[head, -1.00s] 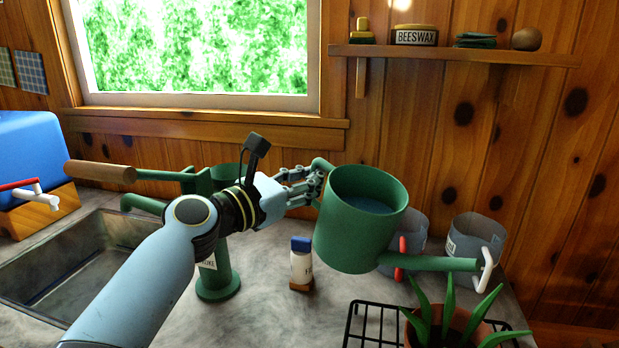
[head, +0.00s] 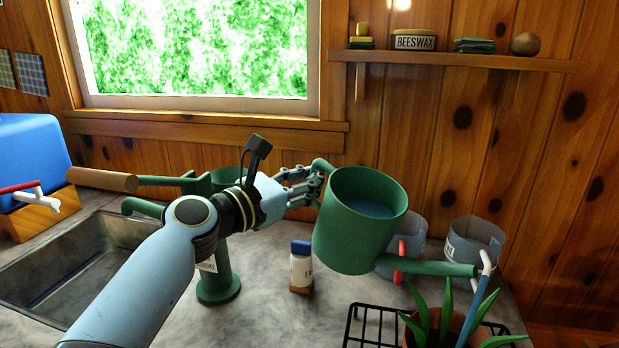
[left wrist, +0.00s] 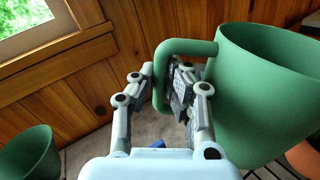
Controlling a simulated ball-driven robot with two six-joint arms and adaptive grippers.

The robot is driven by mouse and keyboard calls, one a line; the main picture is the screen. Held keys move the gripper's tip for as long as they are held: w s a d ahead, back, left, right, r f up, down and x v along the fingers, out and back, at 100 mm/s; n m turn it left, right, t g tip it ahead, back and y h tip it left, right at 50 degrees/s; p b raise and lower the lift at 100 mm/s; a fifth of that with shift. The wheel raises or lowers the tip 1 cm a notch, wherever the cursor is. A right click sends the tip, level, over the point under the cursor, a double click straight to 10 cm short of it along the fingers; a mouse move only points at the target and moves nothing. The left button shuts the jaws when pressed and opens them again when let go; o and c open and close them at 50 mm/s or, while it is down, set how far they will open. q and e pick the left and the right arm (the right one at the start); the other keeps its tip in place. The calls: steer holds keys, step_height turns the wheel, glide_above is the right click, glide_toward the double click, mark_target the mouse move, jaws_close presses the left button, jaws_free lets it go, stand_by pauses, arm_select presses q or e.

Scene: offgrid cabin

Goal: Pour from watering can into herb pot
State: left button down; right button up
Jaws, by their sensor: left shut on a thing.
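The green watering can (head: 355,238) is held in the air, tilted with its spout pointing right, and blue water shows inside its open top. My left gripper (head: 318,183) is shut on its handle, which also shows in the left wrist view (left wrist: 161,85). The herb pot (head: 455,325), terracotta with long green leaves, stands at the lower right below the spout. A blue stream of water (head: 478,308) runs from the white spout tip (head: 486,263) down to the pot. The pot's lower part is cut off by the frame. My right gripper is not in view.
A black wire rack (head: 366,305) is around the pot. Two grey containers (head: 472,243) stand behind the spout. The sink (head: 75,270) is far left.

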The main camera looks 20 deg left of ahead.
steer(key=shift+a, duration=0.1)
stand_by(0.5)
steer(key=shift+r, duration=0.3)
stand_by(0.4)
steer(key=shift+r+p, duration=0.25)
steer(key=shift+p, duration=0.25)
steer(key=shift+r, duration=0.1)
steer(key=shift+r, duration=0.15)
stand_by(0.4)
steer(key=shift+p, duration=0.3)
